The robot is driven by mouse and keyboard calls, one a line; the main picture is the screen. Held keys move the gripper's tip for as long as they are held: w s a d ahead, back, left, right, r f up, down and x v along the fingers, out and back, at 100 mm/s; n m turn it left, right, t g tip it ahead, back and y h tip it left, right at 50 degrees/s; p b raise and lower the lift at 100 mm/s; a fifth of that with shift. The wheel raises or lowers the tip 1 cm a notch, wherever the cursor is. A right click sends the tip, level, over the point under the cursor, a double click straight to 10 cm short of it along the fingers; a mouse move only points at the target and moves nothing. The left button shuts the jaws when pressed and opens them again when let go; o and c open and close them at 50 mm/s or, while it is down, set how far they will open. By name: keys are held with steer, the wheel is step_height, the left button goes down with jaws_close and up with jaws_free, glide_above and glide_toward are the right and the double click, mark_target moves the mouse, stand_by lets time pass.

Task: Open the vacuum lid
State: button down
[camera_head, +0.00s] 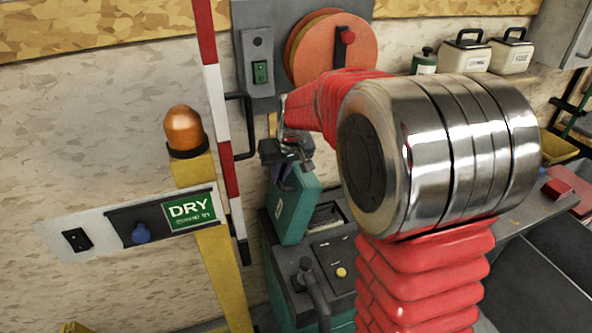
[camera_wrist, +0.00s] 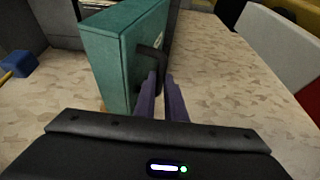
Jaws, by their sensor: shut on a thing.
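The teal vacuum lid (camera_head: 292,212) stands raised, close to upright, at the back of the grey-and-teal vacuum body (camera_head: 330,256). In the wrist view the lid (camera_wrist: 112,55) shows as a thick teal panel with a dark handle (camera_wrist: 150,62) on its side. My gripper (camera_head: 284,182) is at the lid's upper edge. In the wrist view its two purple fingers (camera_wrist: 162,92) are shut on the dark handle. The vacuum's open top shows below the lid, partly hidden by my arm.
A yellow post (camera_head: 222,262) with an orange beacon (camera_head: 184,130) and a red-and-white pole (camera_head: 222,125) stand left of the vacuum. A grey panel with a green switch (camera_head: 260,72) is behind it. White containers (camera_head: 466,55) and a red box (camera_head: 568,188) are at right.

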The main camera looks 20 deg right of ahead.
steer(key=shift+a+f, duration=0.1)
steer(key=shift+a, duration=0.75)
steer(key=c, duration=1.8)
jaws_free()
steer(key=v, duration=1.3)
steer(key=shift+r, duration=0.35)
